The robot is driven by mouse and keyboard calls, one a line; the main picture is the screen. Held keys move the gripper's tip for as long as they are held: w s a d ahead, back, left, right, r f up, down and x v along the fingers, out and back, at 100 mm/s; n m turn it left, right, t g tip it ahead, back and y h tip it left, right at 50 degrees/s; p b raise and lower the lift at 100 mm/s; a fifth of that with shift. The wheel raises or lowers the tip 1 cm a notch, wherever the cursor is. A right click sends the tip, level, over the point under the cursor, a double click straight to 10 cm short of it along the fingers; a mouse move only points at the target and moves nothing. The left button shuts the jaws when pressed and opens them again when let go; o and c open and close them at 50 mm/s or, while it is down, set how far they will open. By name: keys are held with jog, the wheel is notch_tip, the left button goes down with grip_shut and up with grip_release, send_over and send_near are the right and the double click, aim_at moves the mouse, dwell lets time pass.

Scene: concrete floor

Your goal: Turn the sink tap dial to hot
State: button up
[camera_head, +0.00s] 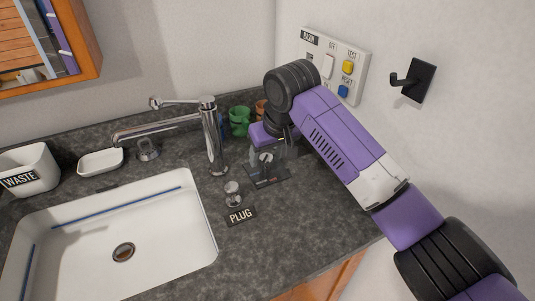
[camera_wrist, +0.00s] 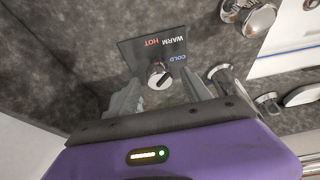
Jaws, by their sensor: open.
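The tap dial (camera_wrist: 158,75) is a small round metal knob on a dark plate (camera_wrist: 132,50) marked COLD, WARM and HOT, which read upside down in the wrist view. A dark line on the knob slants toward the COLD side; I cannot tell its exact setting. My gripper (camera_wrist: 161,80) is open, with one grey finger on each side of the knob; I cannot tell if they touch it. In the head view the plate (camera_head: 267,177) lies on the counter right of the chrome tap (camera_head: 213,140), partly behind my gripper (camera_head: 268,154).
A plug knob (camera_head: 232,190) and PLUG label (camera_head: 240,216) are near the white basin (camera_head: 160,240). Green (camera_head: 239,121) and orange cups stand behind the tap. A switch panel (camera_head: 335,65) and black hook (camera_head: 417,81) are on the wall. The front right counter is clear.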

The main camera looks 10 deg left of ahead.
jog(key=shift+c, duration=0.3)
grip_shut()
jog(key=shift+r+n+p, duration=0.15)
jog(key=shift+n+p, duration=0.25)
jog(key=shift+p, duration=0.1)
jog(key=shift+n+g+y+p, duration=0.3)
jog(key=shift+n+p, duration=0.3)
jog(key=shift+p, duration=0.05)
jog(key=shift+n+p, duration=0.55)
jog(key=shift+n, duration=0.25)
jog(key=shift+w+n+g+y+p, duration=0.15)
jog(key=shift+n+g+y+p, duration=0.35)
jog(key=shift+n, duration=0.7)
jog(key=shift+n+g+b, duration=0.35)
jog(key=shift+n+g, duration=0.35)
jog(key=shift+n, duration=0.8)
